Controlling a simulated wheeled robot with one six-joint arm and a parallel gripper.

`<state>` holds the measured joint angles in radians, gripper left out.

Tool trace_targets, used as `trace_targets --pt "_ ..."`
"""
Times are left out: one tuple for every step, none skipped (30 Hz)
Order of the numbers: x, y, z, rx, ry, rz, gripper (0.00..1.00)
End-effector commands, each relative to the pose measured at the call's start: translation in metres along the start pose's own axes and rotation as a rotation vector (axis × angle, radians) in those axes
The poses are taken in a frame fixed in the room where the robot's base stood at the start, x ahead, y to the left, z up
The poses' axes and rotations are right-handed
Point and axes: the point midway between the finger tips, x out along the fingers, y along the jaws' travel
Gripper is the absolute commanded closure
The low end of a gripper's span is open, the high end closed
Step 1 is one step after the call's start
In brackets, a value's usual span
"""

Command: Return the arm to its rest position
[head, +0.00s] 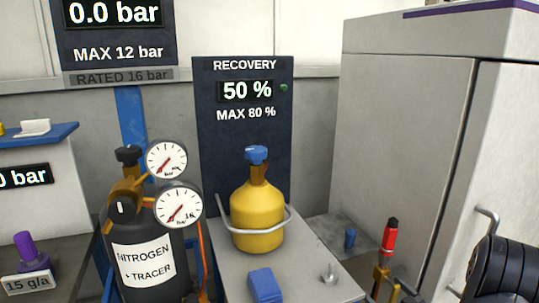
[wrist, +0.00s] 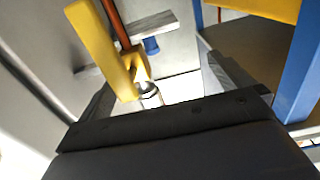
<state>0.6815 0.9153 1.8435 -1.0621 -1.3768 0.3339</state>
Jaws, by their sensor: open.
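My gripper (wrist: 160,76) shows in the wrist view, with its dark body across the bottom and a grey finger on each side. The fingers are wide apart, and I see nothing held between them. A yellow bar (wrist: 103,50) with a small metal piece (wrist: 148,92) at its lower end appears just beyond the left finger. I cannot tell whether they touch. I cannot make out my gripper in the head view.
The head view shows a yellow cylinder (head: 257,215) on a grey bench, a black nitrogen cylinder (head: 150,265) with two gauges, a red-topped tool (head: 390,237) and a grey cabinet (head: 400,130). A blue post (wrist: 302,65) stands right of the gripper in the wrist view.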

Motion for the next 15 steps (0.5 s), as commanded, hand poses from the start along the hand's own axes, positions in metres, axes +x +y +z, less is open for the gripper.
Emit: trace_targets --pt "-0.008 0.001 0.0 0.003 -0.001 0.004 0.0" --pt "-0.012 0.001 0.0 0.002 0.0 0.004 0.0" --pt "-0.017 0.001 0.0 0.002 0.0 0.003 0.0" --pt "-0.021 0.001 0.0 0.002 -0.001 0.003 0.0" --pt "-0.024 0.001 0.0 0.002 -0.001 0.003 0.0" --pt "-0.027 0.001 0.0 0.001 0.0 0.003 0.0" --pt "-0.03 0.001 0.0 0.001 0.001 0.002 0.0" --pt "-0.033 0.001 0.0 0.0 0.0 0.002 0.0" --pt "-0.035 0.001 0.0 -0.001 0.0 0.001 0.0" --pt "-0.037 0.001 0.0 -0.001 0.0 0.001 0.0" --pt "-0.038 0.001 0.0 -0.001 0.0 0.001 0.0" --pt "-0.04 0.001 0.0 -0.001 0.0 0.001 0.0" --pt "-0.04 0.001 0.0 -0.001 0.0 0.001 0.0" --pt "-0.041 0.001 0.0 -0.001 0.0 0.0 0.0" --pt "-0.041 0.0 0.0 -0.002 0.0 0.0 0.0"
